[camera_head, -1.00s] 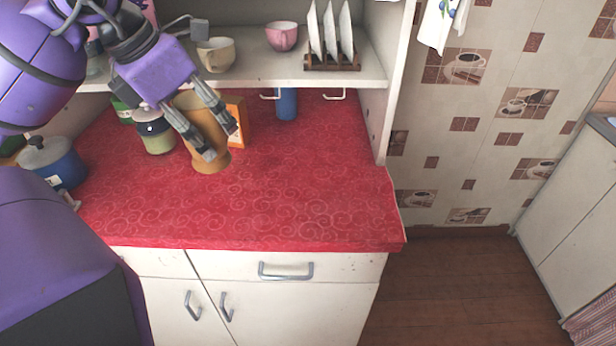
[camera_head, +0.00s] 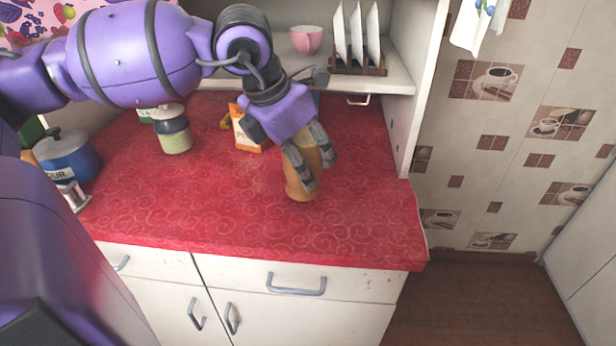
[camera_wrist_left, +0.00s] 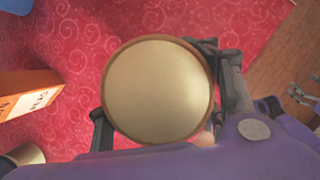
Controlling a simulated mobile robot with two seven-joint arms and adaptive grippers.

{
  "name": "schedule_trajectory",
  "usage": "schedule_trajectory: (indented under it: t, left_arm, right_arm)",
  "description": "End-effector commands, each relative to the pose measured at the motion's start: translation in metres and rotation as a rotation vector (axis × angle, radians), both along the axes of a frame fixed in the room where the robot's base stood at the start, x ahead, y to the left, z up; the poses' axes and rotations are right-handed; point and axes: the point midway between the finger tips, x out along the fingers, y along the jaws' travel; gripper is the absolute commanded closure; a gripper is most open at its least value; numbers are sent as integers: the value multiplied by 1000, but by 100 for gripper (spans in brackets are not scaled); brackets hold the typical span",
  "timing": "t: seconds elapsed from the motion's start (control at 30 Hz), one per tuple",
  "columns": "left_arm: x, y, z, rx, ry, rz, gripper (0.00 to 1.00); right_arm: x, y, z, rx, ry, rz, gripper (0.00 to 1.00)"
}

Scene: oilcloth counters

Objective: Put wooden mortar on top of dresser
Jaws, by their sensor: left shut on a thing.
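The wooden mortar (camera_head: 301,187) is a light brown cup shape, upright over the middle right of the red counter top in the head view. My left gripper (camera_head: 312,166) is shut on it from behind and above, with the fingers around its sides. In the left wrist view the mortar's round, pale top (camera_wrist_left: 158,88) fills the middle between the fingers of my left gripper (camera_wrist_left: 165,108). Whether its base touches the cloth is unclear. The white dresser (camera_head: 330,312) has a red oilcloth top (camera_head: 230,215). My right gripper is not in view.
An orange box (camera_head: 248,130), a green jar (camera_head: 173,135) and a blue pot (camera_head: 68,158) stand on the counter's back and left. A shelf above holds a pink cup (camera_head: 306,40) and a plate rack (camera_head: 358,66). The counter's front is clear.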

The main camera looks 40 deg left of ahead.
Motion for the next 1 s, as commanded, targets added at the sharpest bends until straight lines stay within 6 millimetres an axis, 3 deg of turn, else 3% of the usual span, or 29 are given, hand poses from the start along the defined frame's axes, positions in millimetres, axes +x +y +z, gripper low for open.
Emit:
schedule_trajectory:
  t: [0.3,0.67,0.7,0.87,1.0]
  left_arm:
    - [4,-4,-34,-1,0,0,80]
    - [4,-3,-38,0,-1,0,80]
    - [4,-3,-40,0,0,0,45]
    - [4,-3,-39,0,0,0,26]
    - [4,-3,-39,0,0,0,26]
  right_arm:
    - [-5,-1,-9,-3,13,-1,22]
    - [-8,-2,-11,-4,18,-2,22]
    - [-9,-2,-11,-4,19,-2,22]
    - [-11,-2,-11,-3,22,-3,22]
    - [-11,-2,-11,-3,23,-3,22]
